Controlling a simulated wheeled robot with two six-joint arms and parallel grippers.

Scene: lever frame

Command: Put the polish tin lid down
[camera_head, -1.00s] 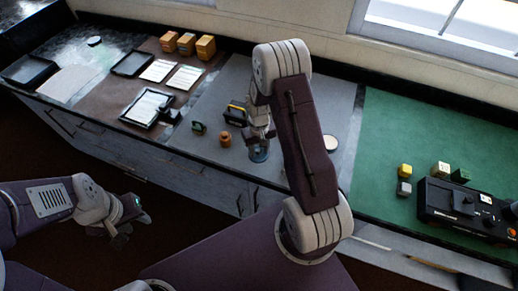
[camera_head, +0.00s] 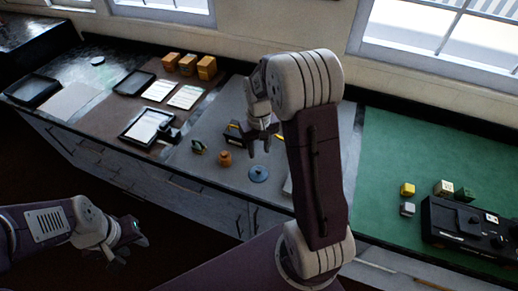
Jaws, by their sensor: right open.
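A round blue-grey lid (camera_head: 258,174) with a small knob in its middle lies flat on the grey mat (camera_head: 222,105). My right gripper (camera_head: 258,148) is open and empty, above and just behind the lid in the picture, with a gap between them. My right arm covers the mat to the right of the lid, and the tin is hidden there. My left gripper (camera_head: 128,247) is away from the worktop, low at the left; its fingers look apart and nothing shows between them.
A brush-like block (camera_head: 233,134), a small orange-brown jar (camera_head: 225,158) and a small green item (camera_head: 198,146) stand left of the lid. Trays, papers and several boxes (camera_head: 188,65) lie further left. Small blocks and a black machine (camera_head: 470,228) are on the green mat (camera_head: 410,150).

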